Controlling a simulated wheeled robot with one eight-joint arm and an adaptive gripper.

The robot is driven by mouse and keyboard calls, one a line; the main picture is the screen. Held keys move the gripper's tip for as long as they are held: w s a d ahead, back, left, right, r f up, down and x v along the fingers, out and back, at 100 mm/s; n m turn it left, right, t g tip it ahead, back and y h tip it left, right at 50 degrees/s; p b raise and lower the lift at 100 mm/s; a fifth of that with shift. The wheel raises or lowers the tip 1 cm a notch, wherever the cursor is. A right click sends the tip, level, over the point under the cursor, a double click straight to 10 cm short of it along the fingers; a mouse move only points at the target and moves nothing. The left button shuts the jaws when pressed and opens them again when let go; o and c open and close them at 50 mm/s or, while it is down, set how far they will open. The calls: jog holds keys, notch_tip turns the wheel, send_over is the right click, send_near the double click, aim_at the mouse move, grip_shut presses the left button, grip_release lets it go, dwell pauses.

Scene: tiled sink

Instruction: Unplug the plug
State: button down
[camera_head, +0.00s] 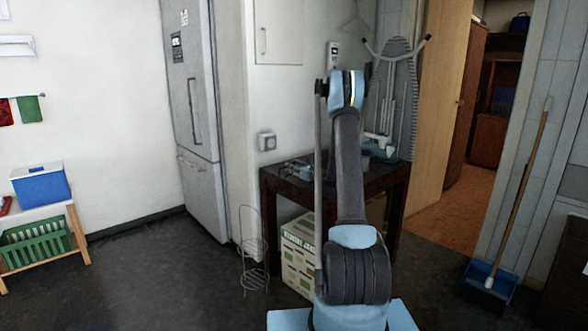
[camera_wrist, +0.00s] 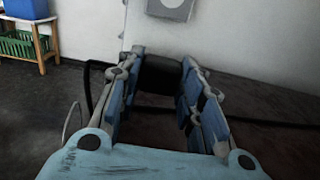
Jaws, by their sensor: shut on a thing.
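My gripper (camera_wrist: 158,75) is shut on a dark, blocky plug (camera_wrist: 160,76), held between its two blue-padded fingers in the wrist view. A black cable (camera_wrist: 88,76) curves down at the left of the fingers. The grey wall socket (camera_wrist: 170,8) is at the top edge of that view, partly cut off, with white wall showing between it and the plug. In the head view the socket (camera_head: 267,141) shows its round face with no plug in it. The plug cannot be made out clearly in the head view, where small grey shapes crowd the table's left end.
A dark wooden table (camera_head: 270,186) stands against the wall, with a printed box (camera_head: 297,250) under it and a wire rack (camera_head: 253,260) at its left. A fridge (camera_head: 200,120) is further left. A broom (camera_head: 520,200) and dustpan stand at the right. Open floor lies front left.

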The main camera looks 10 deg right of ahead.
jog(key=c, duration=1)
grip_release()
jog(key=v, duration=1.2)
